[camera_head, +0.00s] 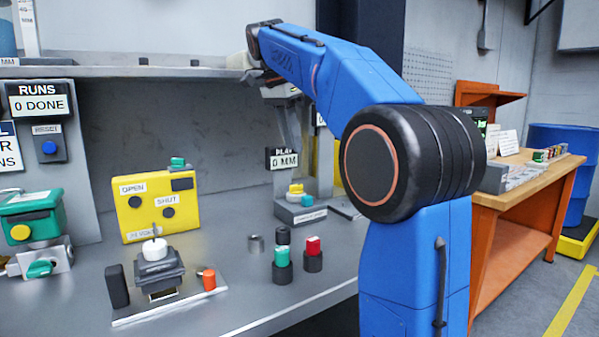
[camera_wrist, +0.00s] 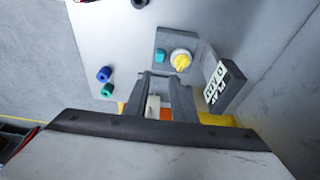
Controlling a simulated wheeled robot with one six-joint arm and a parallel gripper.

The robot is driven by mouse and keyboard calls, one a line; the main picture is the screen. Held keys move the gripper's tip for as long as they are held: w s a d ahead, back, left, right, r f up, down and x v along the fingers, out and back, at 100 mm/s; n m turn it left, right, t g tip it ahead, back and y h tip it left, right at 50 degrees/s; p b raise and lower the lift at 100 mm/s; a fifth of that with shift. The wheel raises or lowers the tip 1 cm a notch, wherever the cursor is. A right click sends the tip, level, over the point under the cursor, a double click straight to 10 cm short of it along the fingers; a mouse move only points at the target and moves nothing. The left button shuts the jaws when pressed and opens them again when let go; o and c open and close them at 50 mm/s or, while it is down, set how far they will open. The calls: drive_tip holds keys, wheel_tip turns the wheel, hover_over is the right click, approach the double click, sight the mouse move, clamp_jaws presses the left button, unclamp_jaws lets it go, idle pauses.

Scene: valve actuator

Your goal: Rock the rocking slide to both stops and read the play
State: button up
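On the bench, a dark block with a white round knob (camera_head: 155,250) stands on a light plate (camera_head: 170,308). It sits between a black upright stop (camera_head: 118,285) at the left and an orange post (camera_head: 209,279) at the right; this looks like the rocking slide. The PLAY display (camera_head: 283,159) reads 0 MM; it also shows turned in the wrist view (camera_wrist: 222,86). My gripper (camera_wrist: 160,78) hangs beyond the block, by the grey base with a yellow knob (camera_wrist: 181,60). Its fingers look apart, with white and orange parts visible between them. The head view hides its tips.
A yellow panel (camera_head: 160,207) marked OPEN and SHUT stands behind the block. Green-topped (camera_head: 282,258) and red-topped (camera_head: 313,250) pieces stand to its right. A shelf (camera_head: 150,71) runs above the bench. A green-and-yellow unit (camera_head: 30,217) is at far left.

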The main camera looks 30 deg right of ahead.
sight(307, 196)
drive_tip(key=x, duration=1.6)
drive_tip(key=shift+s, duration=0.1)
drive_tip(key=c, duration=0.6)
